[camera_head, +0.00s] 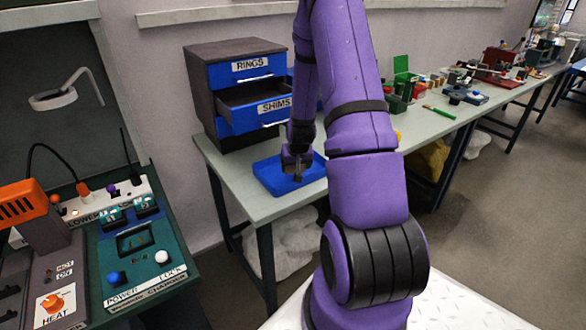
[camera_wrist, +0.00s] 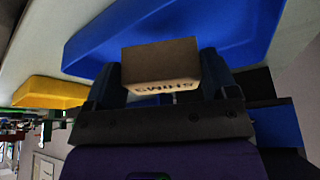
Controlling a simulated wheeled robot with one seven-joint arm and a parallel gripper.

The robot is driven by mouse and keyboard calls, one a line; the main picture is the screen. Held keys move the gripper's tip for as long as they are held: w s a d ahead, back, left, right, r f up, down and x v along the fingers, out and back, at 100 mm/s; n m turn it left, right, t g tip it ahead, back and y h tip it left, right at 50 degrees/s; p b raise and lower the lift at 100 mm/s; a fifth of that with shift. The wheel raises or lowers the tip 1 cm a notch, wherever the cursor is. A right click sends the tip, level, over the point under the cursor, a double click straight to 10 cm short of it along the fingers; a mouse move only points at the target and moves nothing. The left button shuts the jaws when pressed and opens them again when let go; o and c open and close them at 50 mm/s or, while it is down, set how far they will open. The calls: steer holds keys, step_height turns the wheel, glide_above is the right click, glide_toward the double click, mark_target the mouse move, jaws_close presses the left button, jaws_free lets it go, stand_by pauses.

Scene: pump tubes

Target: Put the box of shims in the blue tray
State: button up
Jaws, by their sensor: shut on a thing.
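The box of shims (camera_wrist: 160,65) is a small brown carton with SHIMS lettered on it, upside down in the wrist view. My gripper (camera_head: 297,174) is shut on it, one finger on each side. The blue tray (camera_head: 268,180) lies on the grey-green bench below the drawer cabinet. My gripper points down over the tray in the head view. The tray (camera_wrist: 240,28) also shows beyond the box in the wrist view. I cannot make out the box in the head view, nor tell whether it touches the tray floor.
A cabinet (camera_head: 205,100) stands behind the tray, with its SHIMS drawer (camera_head: 260,108) pulled open and its RINGS drawer (camera_head: 246,68) shut. A yellow tray (camera_wrist: 50,93) lies beside the blue one. Several parts and containers stand further along the bench. A control panel (camera_head: 140,250) is at left.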

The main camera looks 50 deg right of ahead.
mark_target(293, 168)
steer(key=shift+w+d+f, duration=0.1)
steer(key=shift+w+d, duration=0.35)
steer(key=shift+w, duration=0.2)
steer(key=shift+w+d, duration=0.4)
steer(key=shift+w, duration=0.25)
steer(key=shift+w+d+f, duration=0.1)
steer(key=shift+w+f, duration=0.05)
steer(key=shift+f, duration=1.65)
steer(key=shift+f, duration=0.1)
